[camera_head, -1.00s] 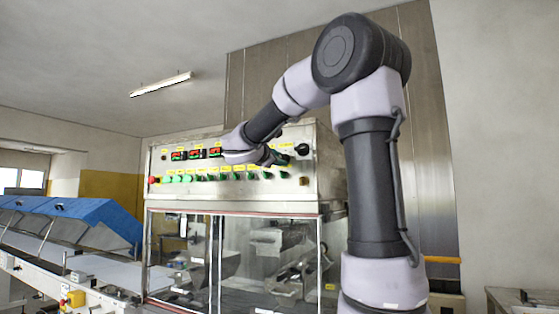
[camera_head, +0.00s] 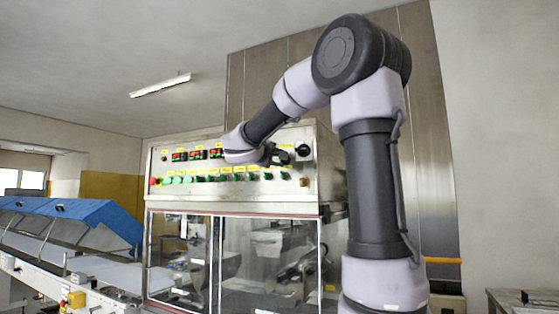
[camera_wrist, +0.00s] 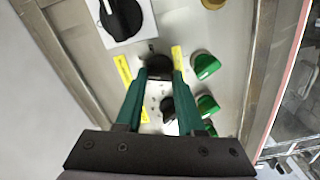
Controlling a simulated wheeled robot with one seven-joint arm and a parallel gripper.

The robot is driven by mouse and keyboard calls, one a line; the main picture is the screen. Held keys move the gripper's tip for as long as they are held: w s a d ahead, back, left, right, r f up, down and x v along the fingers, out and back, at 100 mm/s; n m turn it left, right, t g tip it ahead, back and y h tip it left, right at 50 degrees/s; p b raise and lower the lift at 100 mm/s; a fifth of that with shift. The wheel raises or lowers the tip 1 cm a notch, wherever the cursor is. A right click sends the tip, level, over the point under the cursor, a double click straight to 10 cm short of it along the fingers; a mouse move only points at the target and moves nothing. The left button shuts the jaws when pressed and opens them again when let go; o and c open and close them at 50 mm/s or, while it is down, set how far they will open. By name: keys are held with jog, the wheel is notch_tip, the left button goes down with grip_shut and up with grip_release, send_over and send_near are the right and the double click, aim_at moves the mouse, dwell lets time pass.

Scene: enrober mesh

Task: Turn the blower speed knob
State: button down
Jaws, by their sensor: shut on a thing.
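The control panel (camera_head: 240,193) is a steel box face with displays, yellow labels and rows of knobs. In the wrist view, a small black knob (camera_wrist: 159,67) sits between the tips of my gripper (camera_wrist: 162,74). The teal fingers are shut on its sides. I cannot read the yellow labels (camera_wrist: 122,74) beside it, so its name is not clear from the view. In the head view, my gripper (camera_head: 279,155) is at the panel's upper right, just left of a large black rotary switch (camera_head: 303,150). The held knob is hard to make out there.
The large black switch on its white plate (camera_wrist: 142,28) is close by in the wrist view. Green knobs (camera_wrist: 205,66) line the other side, and another black knob (camera_wrist: 167,106) lies between the fingers. Glass doors (camera_head: 181,255) are below the panel; a blue-covered conveyor (camera_head: 85,220) stands left.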

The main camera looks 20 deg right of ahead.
jog(key=shift+m, duration=1.9)
jog(key=c, duration=0.5)
grip_release()
jog(key=shift+s, duration=0.1)
jog(key=v, duration=1)
jog(key=shift+s+a, duration=0.25)
jog(key=shift+a, duration=0.05)
